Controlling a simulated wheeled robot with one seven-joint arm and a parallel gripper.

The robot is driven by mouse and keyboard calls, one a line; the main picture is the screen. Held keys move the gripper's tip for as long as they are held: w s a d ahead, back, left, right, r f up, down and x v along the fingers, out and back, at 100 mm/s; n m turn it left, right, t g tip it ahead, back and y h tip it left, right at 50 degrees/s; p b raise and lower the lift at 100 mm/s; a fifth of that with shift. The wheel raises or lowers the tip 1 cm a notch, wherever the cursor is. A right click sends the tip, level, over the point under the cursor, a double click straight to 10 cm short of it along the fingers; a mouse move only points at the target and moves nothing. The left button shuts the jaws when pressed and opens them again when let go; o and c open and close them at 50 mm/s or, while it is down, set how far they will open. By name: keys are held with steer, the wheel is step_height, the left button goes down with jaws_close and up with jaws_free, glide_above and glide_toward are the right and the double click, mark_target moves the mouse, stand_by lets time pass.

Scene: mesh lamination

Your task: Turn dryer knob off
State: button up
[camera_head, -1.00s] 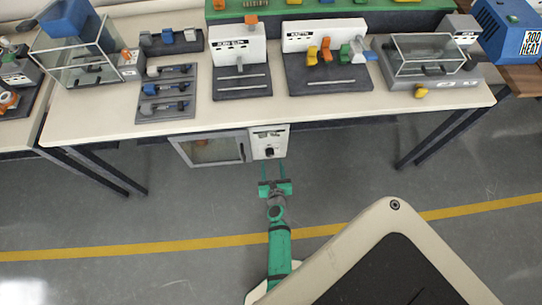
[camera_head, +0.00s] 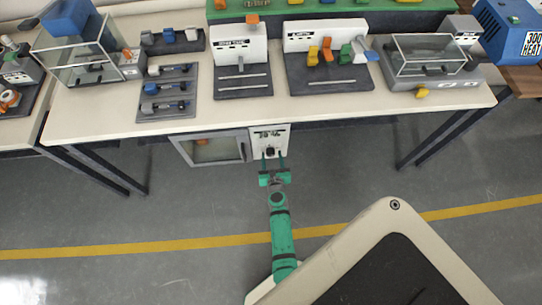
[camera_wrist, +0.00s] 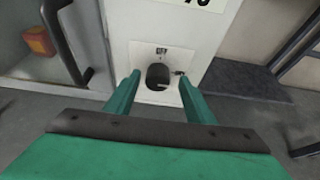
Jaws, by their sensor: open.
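The dryer (camera_head: 214,148) stands under the table, with a glass-front door on its left and a white control panel (camera_head: 257,144) on its right. The black dryer knob (camera_head: 270,151) is on that panel. In the wrist view the dark knob (camera_wrist: 158,77) sits between the two green fingers, on a white plate with a small dark label above it. My gripper (camera_head: 273,160) is open, its fingers pointing at the panel on either side of the knob. In the wrist view my gripper (camera_wrist: 158,85) shows gaps between both fingers and the knob. Whether the fingertips touch the panel cannot be told.
The table (camera_head: 110,112) spans above the dryer, with several devices on top. A dark door handle (camera_wrist: 65,42) is left of my gripper. An orange item (camera_wrist: 39,41) shows behind the dryer glass. The grey floor around my arm is clear.

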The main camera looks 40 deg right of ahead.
steer(key=shift+w+d+f, duration=0.1)
steer(key=shift+w, duration=0.25)
stand_by(0.3)
steer(key=c, duration=1.1)
